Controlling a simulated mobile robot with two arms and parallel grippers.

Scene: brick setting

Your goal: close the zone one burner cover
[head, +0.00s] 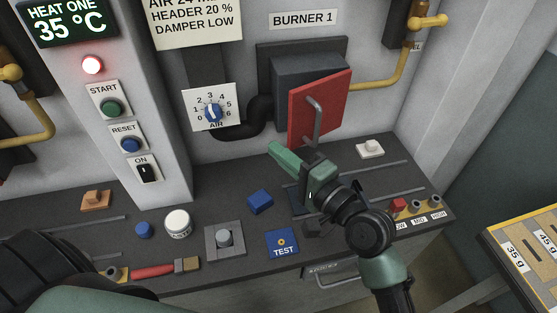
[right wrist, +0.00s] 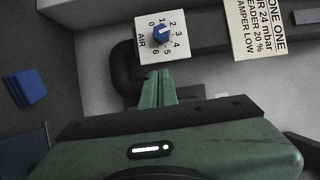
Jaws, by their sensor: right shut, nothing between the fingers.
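The burner 1 cover (head: 334,98) is a red panel with a grey bar handle (head: 314,118). It stands at an angle out from its dark housing (head: 292,76) on the wall, under the BURNER 1 label. My right gripper (head: 275,150) is shut and empty, just left of and below the cover, with no clear contact. In the right wrist view its closed green fingers (right wrist: 157,88) point at the pipe and wall below the air dial (right wrist: 161,35); the cover is not seen there. My left arm shows at the lower left, its gripper out of view.
A black pipe (head: 238,128) runs from the air dial (head: 213,112) to the housing. A yellow gas pipe (head: 384,80) is at its right. The bench below holds a blue block (head: 260,201), a TEST pad (head: 282,243) and a white block (head: 370,148).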

